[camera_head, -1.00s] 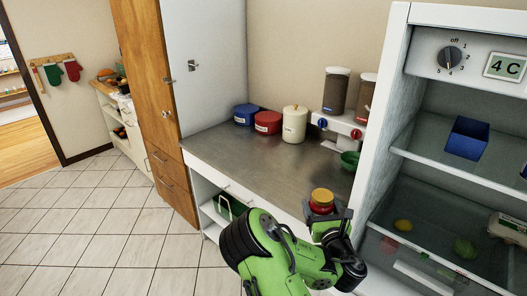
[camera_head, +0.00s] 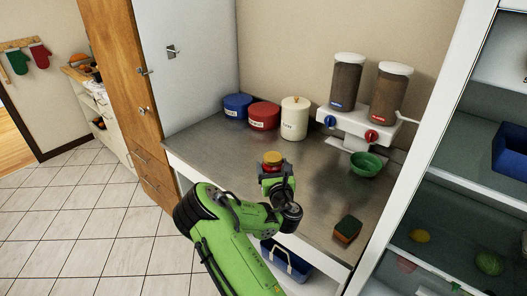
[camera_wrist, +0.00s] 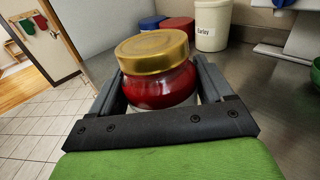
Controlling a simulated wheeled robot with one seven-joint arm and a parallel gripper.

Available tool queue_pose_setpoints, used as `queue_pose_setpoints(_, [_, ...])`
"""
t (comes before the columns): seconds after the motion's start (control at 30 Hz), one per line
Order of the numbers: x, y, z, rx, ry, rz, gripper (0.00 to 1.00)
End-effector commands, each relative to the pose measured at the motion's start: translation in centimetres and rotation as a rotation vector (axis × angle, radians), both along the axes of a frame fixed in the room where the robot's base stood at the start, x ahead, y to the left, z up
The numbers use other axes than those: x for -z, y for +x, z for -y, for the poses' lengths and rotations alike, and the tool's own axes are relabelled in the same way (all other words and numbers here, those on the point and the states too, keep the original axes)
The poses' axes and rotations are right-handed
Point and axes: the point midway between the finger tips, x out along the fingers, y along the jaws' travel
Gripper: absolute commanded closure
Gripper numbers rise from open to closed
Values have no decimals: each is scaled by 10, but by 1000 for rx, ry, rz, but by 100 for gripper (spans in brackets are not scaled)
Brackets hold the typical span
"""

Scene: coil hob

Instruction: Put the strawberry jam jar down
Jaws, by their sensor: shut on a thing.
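The strawberry jam jar (camera_head: 272,160) is red with a gold lid and stands upright in my gripper (camera_head: 274,172). In the wrist view the jar (camera_wrist: 160,80) sits between the two grey fingers of my gripper (camera_wrist: 158,92), which are shut on it. Its lower part is hidden behind the gripper's crossbar. In the head view the jar appears over the front part of the grey metal counter (camera_head: 225,155). I cannot tell the gap between the jar's base and the counter.
Blue (camera_head: 237,107), red (camera_head: 264,116) and cream (camera_head: 294,119) canisters stand at the back. A dispenser (camera_head: 360,125) with a green bowl (camera_head: 366,163) is on the right. A sponge (camera_head: 347,229) lies front right. An open fridge (camera_head: 450,190) borders the right. The counter's middle is clear.

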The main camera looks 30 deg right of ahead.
Motion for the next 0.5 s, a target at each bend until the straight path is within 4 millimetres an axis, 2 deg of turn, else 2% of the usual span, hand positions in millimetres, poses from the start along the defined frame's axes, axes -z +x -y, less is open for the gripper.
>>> queue_pose_setpoints(0.03, [2,-5,22,47,-5,2,74])
queue_pose_setpoints(0.1, [6,-12,52,114,-4,8,74])
queue_pose_setpoints(0.23, [12,-28,99,225,-3,20,74])
queue_pose_setpoints(0.3, [13,-35,116,265,-4,26,74])
queue_pose_setpoints(0.4, [16,-41,128,296,-4,33,74])
queue_pose_setpoints(0.5, [35,-43,131,305,0,34,74])
